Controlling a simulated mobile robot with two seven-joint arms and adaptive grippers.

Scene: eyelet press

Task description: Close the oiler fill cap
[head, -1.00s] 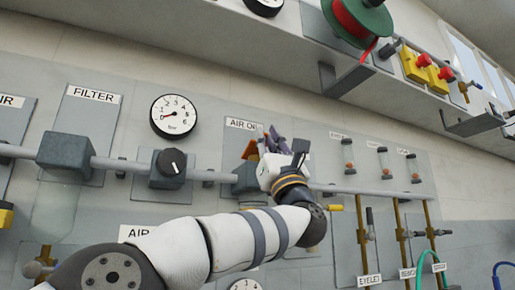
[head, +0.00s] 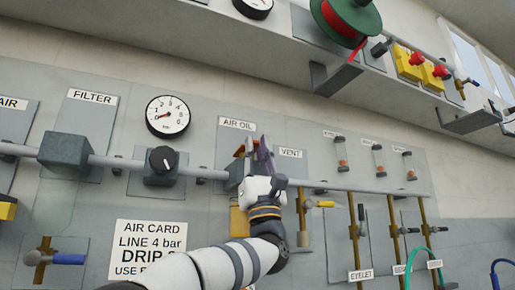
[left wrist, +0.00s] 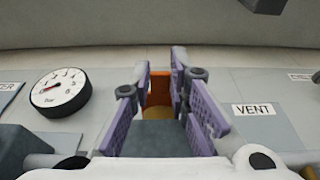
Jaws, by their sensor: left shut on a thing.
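The oiler (head: 232,174) is a grey block on the pipe under the AIR OIL label (head: 237,124), with an amber bowl (head: 238,222) below it. My left gripper (head: 261,150) is over the oiler's right side and hides part of it. In the left wrist view, the purple fingers of my left gripper (left wrist: 165,100) stand on both sides of an orange-brown fill cap (left wrist: 159,92) and are shut on it. The oiler's grey top (left wrist: 155,137) shows just below the cap. My right gripper is not in view.
A pressure gauge (head: 168,116) and a black-knobbed regulator (head: 164,162) are to the left. A VENT label (head: 290,153) and a yellow-handled valve (head: 318,204) are close on the right. A shelf with a red reel (head: 343,20) overhangs above.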

